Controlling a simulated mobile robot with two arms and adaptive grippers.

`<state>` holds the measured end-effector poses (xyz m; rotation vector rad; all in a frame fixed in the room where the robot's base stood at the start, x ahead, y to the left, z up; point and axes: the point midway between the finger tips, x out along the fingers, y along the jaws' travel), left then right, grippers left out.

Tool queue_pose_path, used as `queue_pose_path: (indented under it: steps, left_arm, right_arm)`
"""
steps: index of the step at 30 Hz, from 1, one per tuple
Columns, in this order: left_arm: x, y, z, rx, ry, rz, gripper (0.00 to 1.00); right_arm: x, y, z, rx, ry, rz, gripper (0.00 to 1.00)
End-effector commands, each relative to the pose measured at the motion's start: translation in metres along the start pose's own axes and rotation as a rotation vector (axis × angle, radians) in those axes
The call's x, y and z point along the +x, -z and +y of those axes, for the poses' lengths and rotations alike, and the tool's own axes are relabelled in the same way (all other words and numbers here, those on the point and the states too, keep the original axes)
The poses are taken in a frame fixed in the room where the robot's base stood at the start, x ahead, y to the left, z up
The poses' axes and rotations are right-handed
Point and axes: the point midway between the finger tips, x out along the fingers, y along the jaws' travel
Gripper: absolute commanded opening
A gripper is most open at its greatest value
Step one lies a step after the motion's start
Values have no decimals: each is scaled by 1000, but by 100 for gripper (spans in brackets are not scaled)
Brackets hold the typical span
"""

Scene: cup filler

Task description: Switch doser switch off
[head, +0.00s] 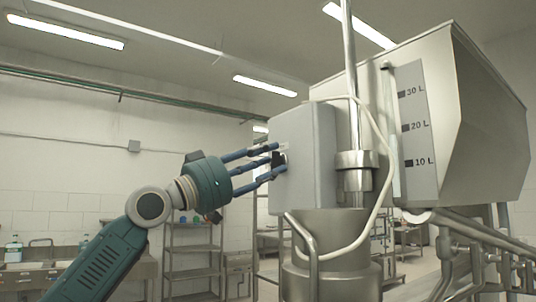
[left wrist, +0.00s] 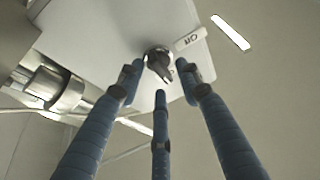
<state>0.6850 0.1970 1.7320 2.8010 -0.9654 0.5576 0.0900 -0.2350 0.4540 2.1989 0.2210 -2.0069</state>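The doser switch is a dark rotary knob (head: 279,160) on the left face of a grey box (head: 312,155). In the left wrist view the knob (left wrist: 160,63) shows a metallic body, beside a white label (left wrist: 190,40) that seems to read "Off", seen turned. My left gripper (head: 277,160) has its three blue fingers pointing at the box, tips close around the knob. In the left wrist view the fingers (left wrist: 160,78) are spread apart with the knob between and beyond their tips. I see no clear contact. My right gripper is not in view.
A steel hopper (head: 480,120) with a litre scale stands right of the box. A vertical steel rod (head: 348,60), a white cable (head: 386,170) and a metal cylinder (head: 330,280) are close by. Shelves (head: 192,250) stand behind. Space left of the box is open.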

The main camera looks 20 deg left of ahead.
Motion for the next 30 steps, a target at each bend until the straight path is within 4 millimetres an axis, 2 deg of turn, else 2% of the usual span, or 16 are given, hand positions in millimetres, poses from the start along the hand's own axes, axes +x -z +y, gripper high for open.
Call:
queue_pose_path:
  steps: [9,14,15,23,30]
  left_arm:
    - [3,-1,0,0,1,-1,35]
    - [3,-1,0,0,1,-1,4]
    - [3,-1,0,0,1,-1,0]
    - [2,-1,0,-10,4,0,0]
    - [2,-2,1,-91,38,0,0]
  right_arm:
    - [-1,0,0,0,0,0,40]
    - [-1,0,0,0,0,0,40]
    - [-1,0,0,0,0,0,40]
    - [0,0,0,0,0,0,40]
    - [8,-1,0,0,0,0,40]
